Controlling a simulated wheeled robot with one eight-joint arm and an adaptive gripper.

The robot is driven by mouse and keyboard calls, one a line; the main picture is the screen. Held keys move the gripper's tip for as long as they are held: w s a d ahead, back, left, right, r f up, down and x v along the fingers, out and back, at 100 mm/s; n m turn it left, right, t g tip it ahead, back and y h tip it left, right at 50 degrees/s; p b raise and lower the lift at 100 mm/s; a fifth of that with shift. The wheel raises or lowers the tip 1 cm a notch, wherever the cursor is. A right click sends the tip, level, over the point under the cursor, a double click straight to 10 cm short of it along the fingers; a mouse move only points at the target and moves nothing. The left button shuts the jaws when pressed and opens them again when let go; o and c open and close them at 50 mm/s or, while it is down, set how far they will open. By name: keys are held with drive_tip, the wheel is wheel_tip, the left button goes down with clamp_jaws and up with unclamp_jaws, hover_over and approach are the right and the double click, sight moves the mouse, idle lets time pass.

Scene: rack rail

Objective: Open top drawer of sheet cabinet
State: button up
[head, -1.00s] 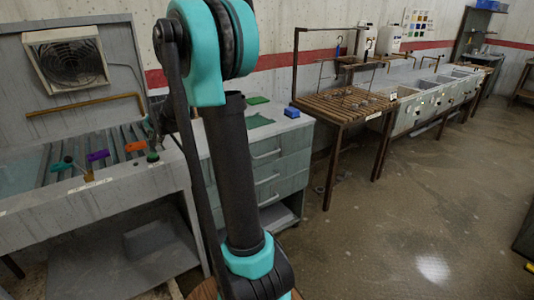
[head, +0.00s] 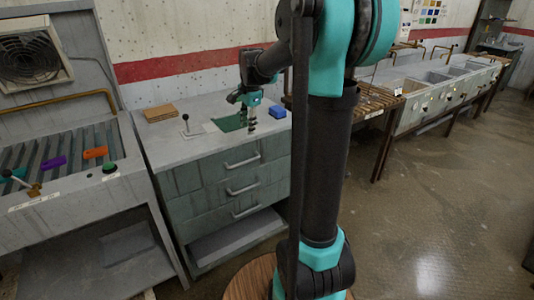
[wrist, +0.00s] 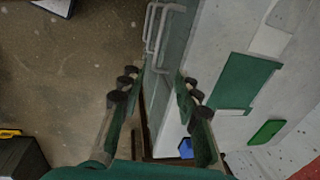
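The sheet cabinet (head: 188,197) is grey-green, with several drawers stacked in its front, all seeming closed. The top drawer handle (head: 242,163) is a pale bar just below the cabinet top. My gripper (head: 251,127) hangs fingers down by the cabinet top's front edge, above and slightly right of that handle. In the wrist view my gripper (wrist: 158,88) is open and empty, its two fingers apart over the cabinet's front edge. Drawer handles (wrist: 168,22) show there beyond the fingertips, not between them; which is the top one is hard to tell.
On the cabinet top are a green sheet (head: 229,123), a blue block (head: 277,111), a brown stack (head: 160,113) and a small lever (head: 186,127). A roller bench (head: 60,205) stands left. Slatted table and sinks (head: 424,105) line the right. Floor in front is open.

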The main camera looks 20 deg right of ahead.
sight(247, 162)
drive_tip(key=w+f, duration=0.1)
drive_tip(key=f, duration=0.4)
drive_tip(key=w+f, duration=0.1)
drive_tip(key=f, duration=0.5)
drive_tip(key=w+f, duration=0.1)
drive_tip(key=f, duration=0.5)
drive_tip(key=shift+a, duration=0.35)
drive_tip(key=shift+c, duration=0.3)
clamp_jaws()
